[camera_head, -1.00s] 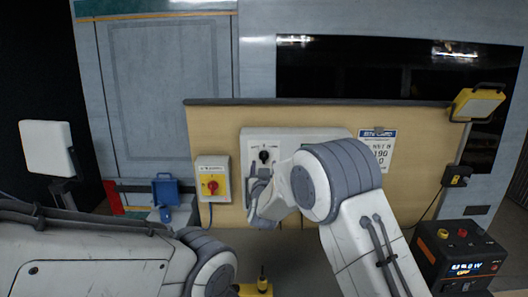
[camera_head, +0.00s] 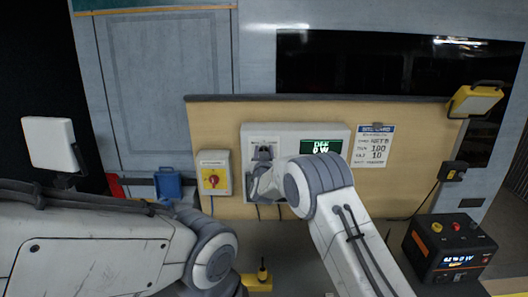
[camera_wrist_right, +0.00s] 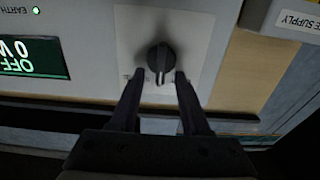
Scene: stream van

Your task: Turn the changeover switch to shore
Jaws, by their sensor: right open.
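The changeover switch is a black rotary knob (camera_wrist_right: 161,60) on a pale plate in the right wrist view. Its grip ridge runs nearly straight up and down in that picture. The plate belongs to a grey panel box (camera_head: 340,131) with a green display (camera_head: 321,147) reading "OFF" and "0 W". My right gripper (camera_wrist_right: 154,80) is open, with its two dark fingertips on either side of the knob's lower part. I cannot tell whether they touch it. My left gripper is not in view.
A black power unit (camera_head: 450,250) stands at lower right, and a blue box (camera_head: 168,184) sits at left.

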